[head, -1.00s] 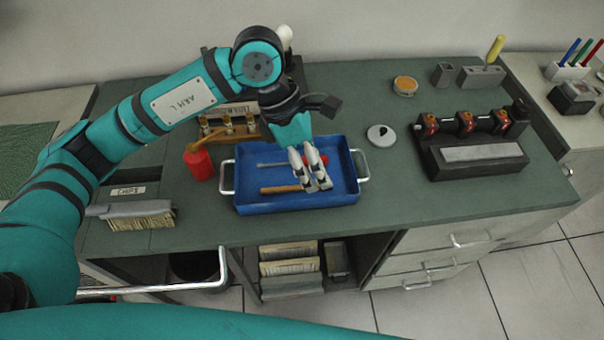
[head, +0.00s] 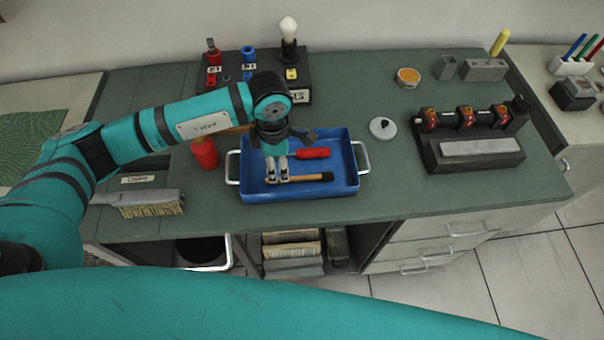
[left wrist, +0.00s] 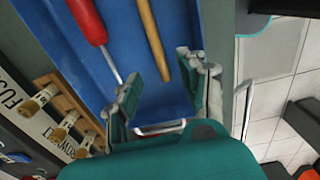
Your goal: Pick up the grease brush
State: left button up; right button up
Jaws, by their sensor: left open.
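The grease brush, as far as I can tell, is the thin wooden-handled tool (head: 305,178) with a dark right end, lying in the blue tray (head: 345,187). Its wooden handle shows in the left wrist view (left wrist: 152,38); its dark end is out of that picture. My left gripper (head: 277,179) is open over the left part of the tray, at the handle's left end. In the left wrist view the handle's end lies between the open fingers (left wrist: 158,85), nearer the right one; contact is not clear. My right gripper is not in view.
A red-handled screwdriver (head: 308,153) lies behind the brush in the tray. A red can (head: 204,153) stands just left of the tray. A bench brush (head: 150,203) lies at the left. A round white-grey lid (head: 382,128) and a dark fixture (head: 470,150) stand to the right.

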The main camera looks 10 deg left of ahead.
aim_at(298, 179)
pick_arm(q)
jog(key=shift+f, duration=0.3)
notch_tip(298, 179, down, 4)
jog(key=p, duration=0.2)
jog(key=shift+r+p, duration=0.2)
jog(key=shift+p, duration=0.1)
jog(key=shift+d+f, duration=0.1)
jog(key=shift+f, duration=0.45)
grip_shut()
